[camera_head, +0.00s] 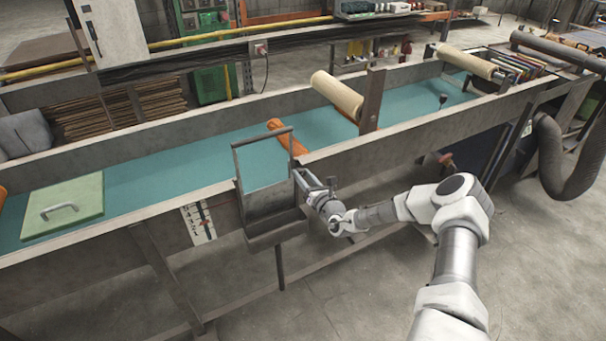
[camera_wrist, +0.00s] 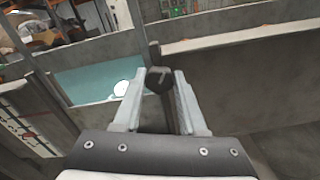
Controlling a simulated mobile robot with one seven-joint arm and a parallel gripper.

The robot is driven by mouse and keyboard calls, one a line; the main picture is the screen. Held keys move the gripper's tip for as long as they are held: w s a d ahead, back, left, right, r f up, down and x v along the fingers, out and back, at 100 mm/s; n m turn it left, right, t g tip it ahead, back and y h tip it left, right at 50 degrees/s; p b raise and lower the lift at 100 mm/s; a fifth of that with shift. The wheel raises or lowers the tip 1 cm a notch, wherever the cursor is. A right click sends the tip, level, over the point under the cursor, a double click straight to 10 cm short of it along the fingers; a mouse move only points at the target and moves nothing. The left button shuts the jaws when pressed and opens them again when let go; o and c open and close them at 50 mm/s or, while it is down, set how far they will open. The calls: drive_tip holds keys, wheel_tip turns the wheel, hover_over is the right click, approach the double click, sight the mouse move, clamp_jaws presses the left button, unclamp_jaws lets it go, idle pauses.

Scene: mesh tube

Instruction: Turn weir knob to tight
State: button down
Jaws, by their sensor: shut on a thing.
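The weir (camera_head: 268,222) is an upright metal frame with a plate at the near side of the long trough. A scale plate (camera_head: 198,222) with red and dark marks is fixed on the wall left of it; it also shows in the wrist view (camera_wrist: 22,122). In the wrist view, a dark knob (camera_wrist: 158,80) sits between my two fingers, and my gripper (camera_wrist: 158,92) is shut on it. In the head view, my gripper (camera_head: 305,182) is at the right side of the weir frame, and the knob cannot be made out there. No tight mark is legible.
The trough has a teal bed (camera_head: 160,180). A green lid with a handle (camera_head: 62,206) lies on it at left. An orange roll (camera_head: 287,136) lies behind the weir. A beige roller (camera_head: 337,95) and a post (camera_head: 372,100) stand farther right. The floor in front is clear.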

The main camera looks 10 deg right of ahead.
drive_tip(key=m, duration=0.4)
drive_tip(key=shift+d+m+p, duration=0.1)
drive_tip(key=shift+m+p, duration=0.2)
drive_tip(key=m, duration=0.4)
drive_tip(key=shift+f, duration=0.1)
drive_tip(key=shift+m, duration=0.4)
drive_tip(key=shift+c, duration=2.3)
unclamp_jaws()
drive_tip(key=v, duration=1.7)
drive_tip(key=shift+s, duration=0.2)
